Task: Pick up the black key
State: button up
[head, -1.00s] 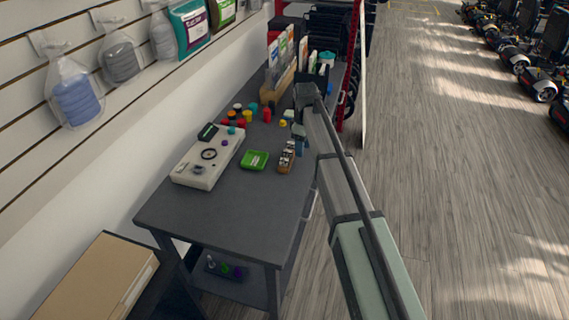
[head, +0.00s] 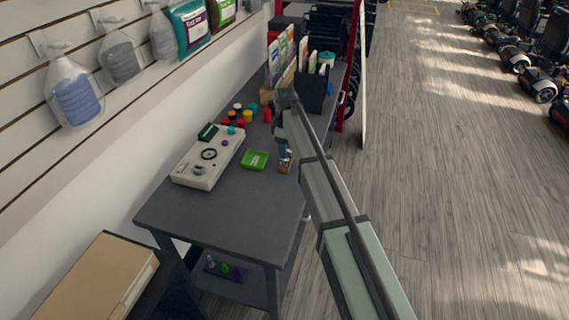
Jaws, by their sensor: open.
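I cannot make out a black key for sure. A small brown holder (head: 285,167) with small pale and dark items sits near the right edge of the grey table (head: 225,220). My gripper (head: 284,155) points down just above it and hides much of it. The jaws are open, though the fingertips are small and hard to see. I cannot tell whether they touch anything in the holder.
A green tray (head: 255,160) lies left of the holder, beside a pale control box (head: 208,160). Several coloured caps (head: 247,116) stand behind. A dark rack (head: 313,92) of upright boxes is at the back. The table's front part is clear.

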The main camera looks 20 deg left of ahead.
aim_at(285, 164)
jog(key=shift+w+a+f, duration=0.1)
jog(key=shift+f, duration=2.55)
jog(key=shift+c, duration=0.3)
grip_shut()
